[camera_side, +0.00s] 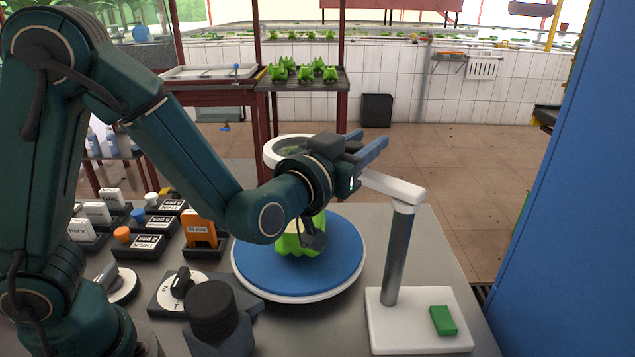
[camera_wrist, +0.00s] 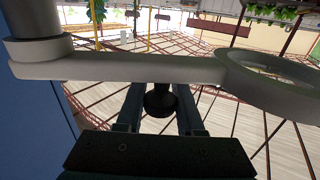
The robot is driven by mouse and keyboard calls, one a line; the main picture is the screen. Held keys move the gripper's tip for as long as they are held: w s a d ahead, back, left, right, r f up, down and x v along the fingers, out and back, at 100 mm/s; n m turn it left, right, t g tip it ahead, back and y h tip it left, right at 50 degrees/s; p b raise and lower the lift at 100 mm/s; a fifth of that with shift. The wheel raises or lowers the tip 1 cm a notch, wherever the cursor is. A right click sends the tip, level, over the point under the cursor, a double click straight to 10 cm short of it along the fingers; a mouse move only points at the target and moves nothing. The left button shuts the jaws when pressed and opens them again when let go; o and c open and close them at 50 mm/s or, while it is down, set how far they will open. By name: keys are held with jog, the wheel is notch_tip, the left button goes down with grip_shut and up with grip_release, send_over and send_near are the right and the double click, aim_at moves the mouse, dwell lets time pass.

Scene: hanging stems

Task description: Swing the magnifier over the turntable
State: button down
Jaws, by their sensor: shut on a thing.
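The magnifier has a white arm (camera_side: 392,186) on a grey post (camera_side: 398,258) with a white base (camera_side: 410,335). Its white ring (camera_side: 270,150) shows behind my wrist in the side view, partly hidden. My gripper (camera_side: 368,144) is at the magnifier's arm, between post and ring. In the wrist view, the arm (camera_wrist: 150,68) crosses beyond my gripper (camera_wrist: 159,92), whose fingers are around a dark knob (camera_wrist: 159,103). The blue turntable (camera_side: 265,275) with a white rim carries a green lobed thing (camera_side: 292,245), partly hidden by my wrist. The ring appears above the turntable's far side; exact alignment is unclear.
A green block (camera_side: 443,320) lies on the magnifier's base. A dial (camera_side: 181,290), a dark knob-topped block (camera_side: 212,310) and several labelled holders (camera_side: 140,246) crowd the table left of the turntable. A blue panel (camera_side: 570,180) stands at the right.

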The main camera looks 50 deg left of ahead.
aim_at(349, 151)
jog(key=shift+r, duration=0.2)
jog(key=c, duration=0.5)
grip_release()
jog(key=shift+c, duration=0.2)
jog(key=shift+f, duration=0.1)
jog(key=s, duration=0.1)
jog(key=s+d, duration=0.1)
jog(key=s, duration=0.1)
jog(key=shift+s, duration=1)
